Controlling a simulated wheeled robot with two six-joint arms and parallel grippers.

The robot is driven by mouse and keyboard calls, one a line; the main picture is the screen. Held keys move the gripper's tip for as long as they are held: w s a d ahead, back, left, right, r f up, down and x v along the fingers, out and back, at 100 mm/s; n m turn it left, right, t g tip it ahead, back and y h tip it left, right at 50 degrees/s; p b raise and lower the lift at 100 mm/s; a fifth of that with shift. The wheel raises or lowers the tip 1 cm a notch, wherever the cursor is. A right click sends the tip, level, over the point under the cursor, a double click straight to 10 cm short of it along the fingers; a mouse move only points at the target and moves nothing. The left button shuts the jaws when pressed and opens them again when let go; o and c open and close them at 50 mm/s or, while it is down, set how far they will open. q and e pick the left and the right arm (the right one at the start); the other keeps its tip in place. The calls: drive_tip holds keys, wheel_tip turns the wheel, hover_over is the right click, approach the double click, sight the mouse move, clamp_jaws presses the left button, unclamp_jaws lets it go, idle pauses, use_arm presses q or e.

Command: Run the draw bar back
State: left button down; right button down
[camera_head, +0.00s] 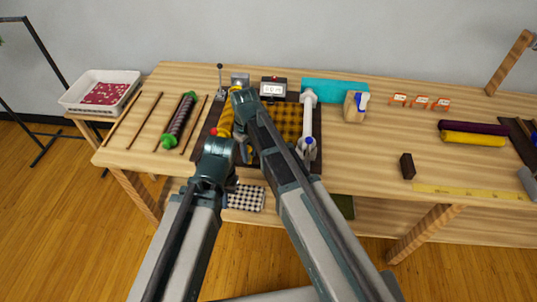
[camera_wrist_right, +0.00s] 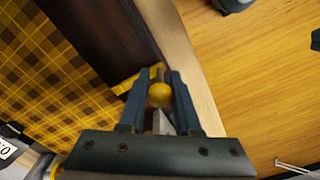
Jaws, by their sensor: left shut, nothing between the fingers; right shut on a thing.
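The machine (camera_head: 317,165) has a dark frame with yellow plaid cloth (camera_head: 288,120) over it. In the head view my right arm hides the knob. My left gripper (camera_head: 232,186) is shut and empty, low in front of the table edge.
A counter (camera_head: 273,88) and a teal block (camera_head: 335,91) stand behind. A green-ended roller (camera_head: 178,122) and thin rods lie left.

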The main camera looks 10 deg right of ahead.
drive_tip(key=shift+w+a, duration=0.2)
drive_tip(key=shift+a, duration=0.3)
drive_tip(key=c, duration=0.6)
unclamp_jaws()
drive_tip(key=shift+c, duration=0.2)
drive_tip(key=shift+r, duration=0.15)
wheel_tip(320, 180, up, 14)
drive_tip(key=p, duration=1.3)
drive_tip(key=shift+f+p, duration=0.25)
drive_tip(key=shift+p, duration=0.15)
